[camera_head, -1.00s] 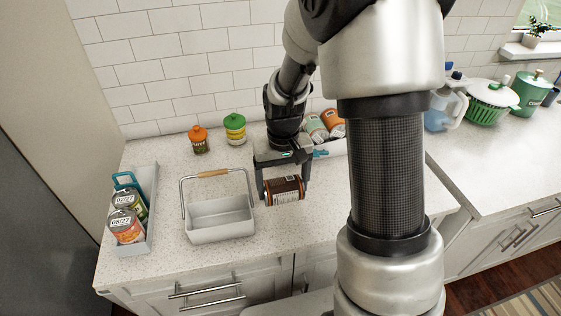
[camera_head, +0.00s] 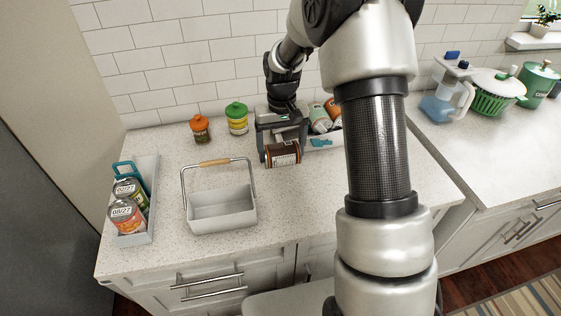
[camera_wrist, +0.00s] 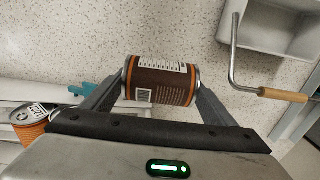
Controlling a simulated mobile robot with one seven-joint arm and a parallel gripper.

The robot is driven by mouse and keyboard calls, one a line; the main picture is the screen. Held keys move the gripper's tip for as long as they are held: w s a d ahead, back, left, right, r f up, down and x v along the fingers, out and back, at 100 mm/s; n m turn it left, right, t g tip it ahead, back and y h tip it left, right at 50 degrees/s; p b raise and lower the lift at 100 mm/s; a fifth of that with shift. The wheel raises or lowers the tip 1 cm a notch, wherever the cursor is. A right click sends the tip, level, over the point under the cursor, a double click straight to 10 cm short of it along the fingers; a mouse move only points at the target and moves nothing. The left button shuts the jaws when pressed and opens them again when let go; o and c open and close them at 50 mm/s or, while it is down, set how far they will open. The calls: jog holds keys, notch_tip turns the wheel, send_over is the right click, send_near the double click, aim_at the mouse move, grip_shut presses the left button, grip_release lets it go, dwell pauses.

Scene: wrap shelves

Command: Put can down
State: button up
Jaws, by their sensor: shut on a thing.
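A brown can with an orange band and a white label (camera_head: 283,155) lies on its side between the fingers of my gripper (camera_head: 282,150). My gripper is shut on the can by its two ends, as the wrist view shows the can (camera_wrist: 160,80) between both fingers (camera_wrist: 160,88). The can is over the counter (camera_head: 300,205), to the right of the grey caddy; I cannot tell whether it touches the surface.
A grey caddy with a raised wooden handle (camera_head: 222,207) stands left of the can. A tray with cans (camera_head: 137,237) is at the far left. An orange-lidded jar (camera_head: 200,130) and a green-lidded jar (camera_head: 237,119) stand near the wall. A bin with cans (camera_head: 327,138) is right of my gripper.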

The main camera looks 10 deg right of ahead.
aim_at(281, 163)
jog(key=shift+f, duration=2.6)
jog(key=o, duration=1.4)
